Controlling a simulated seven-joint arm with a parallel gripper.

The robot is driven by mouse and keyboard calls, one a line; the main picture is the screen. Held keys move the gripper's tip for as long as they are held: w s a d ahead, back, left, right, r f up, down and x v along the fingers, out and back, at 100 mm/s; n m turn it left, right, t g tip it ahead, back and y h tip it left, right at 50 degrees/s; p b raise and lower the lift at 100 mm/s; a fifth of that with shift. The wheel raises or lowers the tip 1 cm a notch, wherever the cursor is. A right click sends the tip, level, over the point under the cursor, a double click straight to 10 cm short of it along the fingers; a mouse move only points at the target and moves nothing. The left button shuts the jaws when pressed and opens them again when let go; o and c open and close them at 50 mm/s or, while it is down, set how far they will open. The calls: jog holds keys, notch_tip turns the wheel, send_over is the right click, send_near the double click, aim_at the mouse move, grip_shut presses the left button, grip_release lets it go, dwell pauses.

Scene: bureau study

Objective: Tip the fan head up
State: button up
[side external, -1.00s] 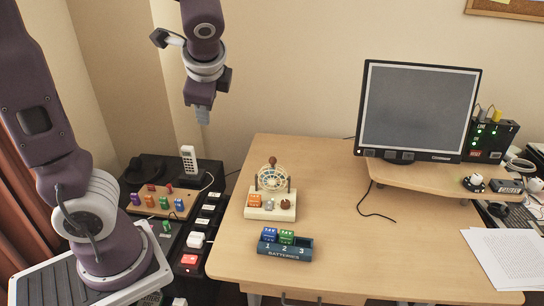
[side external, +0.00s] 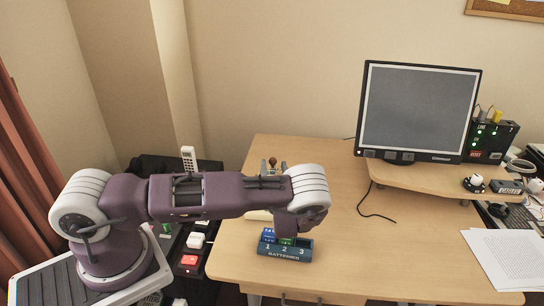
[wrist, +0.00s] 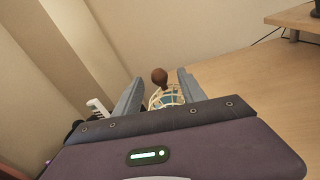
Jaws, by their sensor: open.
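The fan has a round cream wire-cage head (wrist: 166,98) with a brown ball knob (wrist: 159,76) standing up from its top. In the wrist view the knob and cage show between the two grey fingers of my gripper (wrist: 158,84), which are open with a gap on either side of the knob. I cannot tell how far the knob is beyond the fingertips. In the side view only the knob (side external: 272,162) and a sliver of the fan show above my forearm, which hides the rest of the fan and my gripper's fingers.
The blue battery tray (side external: 285,254), with blue and green batteries, sits just in front of my arm. A monitor (side external: 418,110) stands on a raised shelf at the right. A white remote (side external: 189,158) stands at the left. The desk's middle is clear.

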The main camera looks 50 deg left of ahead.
jog(key=x, duration=0.6)
jog(key=shift+r, duration=0.1)
grip_shut()
jog(key=shift+w, duration=0.1)
dwell(1.0)
